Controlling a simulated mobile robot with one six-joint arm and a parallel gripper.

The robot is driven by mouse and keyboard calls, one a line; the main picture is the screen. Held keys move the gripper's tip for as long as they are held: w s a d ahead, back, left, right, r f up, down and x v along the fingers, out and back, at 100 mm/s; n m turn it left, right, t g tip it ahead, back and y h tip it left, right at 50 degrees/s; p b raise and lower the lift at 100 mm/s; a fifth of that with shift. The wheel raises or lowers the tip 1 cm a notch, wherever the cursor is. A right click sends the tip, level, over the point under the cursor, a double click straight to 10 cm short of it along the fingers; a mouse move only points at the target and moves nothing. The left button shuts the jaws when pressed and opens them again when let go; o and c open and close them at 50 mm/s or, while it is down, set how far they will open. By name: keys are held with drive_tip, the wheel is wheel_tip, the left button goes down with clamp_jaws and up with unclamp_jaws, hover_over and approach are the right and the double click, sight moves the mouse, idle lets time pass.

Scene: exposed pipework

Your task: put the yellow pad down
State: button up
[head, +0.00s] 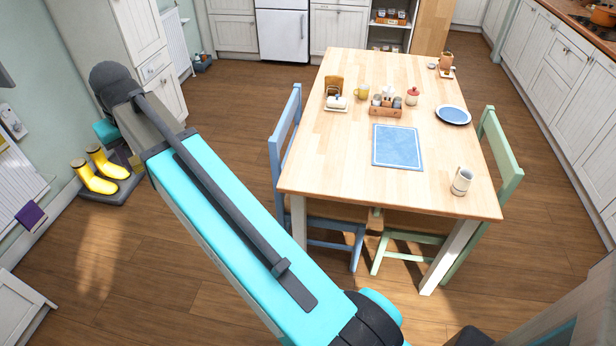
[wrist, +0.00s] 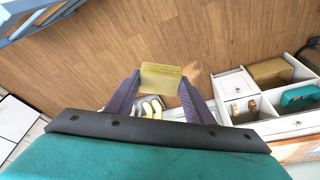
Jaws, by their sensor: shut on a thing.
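My gripper (wrist: 160,82) shows in the wrist view, with its two purple fingers shut on the yellow pad (wrist: 161,78). The pad is a pale yellow block with fine lines across it, held between the fingertips above the wood floor.
A white cubby unit (wrist: 236,84) is at right there. A wooden table (head: 341,190) has chairs and tableware around a blue mat (head: 397,147).

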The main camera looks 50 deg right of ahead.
drive_tip(key=s+d+f+n, duration=0.1)
drive_tip(key=s+d+f, duration=0.25)
drive_tip(key=d, duration=0.45)
drive_tip(key=s+d+f+n+y, duration=0.1)
drive_tip(key=s+d+f, duration=0.25)
drive_tip(key=d, duration=0.45)
drive_tip(key=s+d+f+n, duration=0.1)
drive_tip(key=s+d+f, duration=0.2)
drive_tip(key=d+f, duration=0.35)
drive_tip(key=s+d+f+n, duration=0.1)
drive_tip(key=s+d+f, duration=0.3)
drive_tip(key=s+d, duration=0.5)
drive_tip(key=s+d+f+n, duration=0.2)
drive_tip(key=s+d+f, duration=0.2)
drive_tip(key=s+d, duration=0.4)
drive_tip(key=s, duration=0.3)
drive_tip(key=shift+d+f+g+y, duration=0.2)
drive_tip(key=shift+d+g+y, duration=0.1)
drive_tip(key=shift+d+y, duration=0.1)
drive_tip(key=shift+w, duration=0.15)
